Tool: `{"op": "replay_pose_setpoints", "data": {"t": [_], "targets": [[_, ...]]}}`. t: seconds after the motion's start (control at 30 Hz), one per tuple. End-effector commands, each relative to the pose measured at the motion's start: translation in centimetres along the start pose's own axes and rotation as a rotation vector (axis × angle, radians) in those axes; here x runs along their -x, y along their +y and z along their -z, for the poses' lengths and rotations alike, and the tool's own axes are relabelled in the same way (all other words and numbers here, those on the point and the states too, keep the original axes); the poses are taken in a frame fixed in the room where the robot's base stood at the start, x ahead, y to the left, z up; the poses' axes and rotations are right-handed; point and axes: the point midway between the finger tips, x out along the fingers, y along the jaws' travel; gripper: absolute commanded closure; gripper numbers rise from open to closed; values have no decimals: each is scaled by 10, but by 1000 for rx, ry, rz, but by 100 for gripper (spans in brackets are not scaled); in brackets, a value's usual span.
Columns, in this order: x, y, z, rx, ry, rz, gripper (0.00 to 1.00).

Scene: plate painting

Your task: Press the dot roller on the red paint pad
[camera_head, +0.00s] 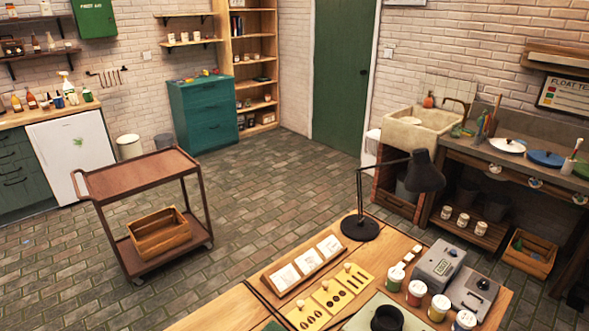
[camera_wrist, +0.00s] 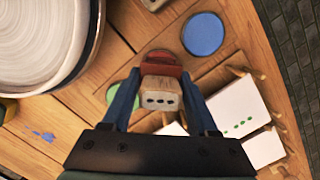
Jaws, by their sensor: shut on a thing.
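The block overlaps the near part of the pad in the picture. I cannot tell whether they touch. My gripper and the held roller are not clearly visible in the head view.
The round blue pad (camera_wrist: 202,33) lies to the upper right, and a green pad (camera_wrist: 113,94) is partly hidden by the left finger. A large pale plate (camera_wrist: 40,40) fills the upper left. White cards (camera_wrist: 235,110) with green dots stand at the right.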

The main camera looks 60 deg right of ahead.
Motion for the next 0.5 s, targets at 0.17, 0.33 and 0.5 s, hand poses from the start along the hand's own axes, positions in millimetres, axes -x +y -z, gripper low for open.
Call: {"op": "replay_pose_setpoints", "data": {"t": [0.17, 0.33, 0.5], "targets": [[-2, 0, 0, 0, 0, -1, 76], [-4, 0, 1, 0, 0, -1, 76], [-6, 0, 1, 0, 0, -1, 76]]}}
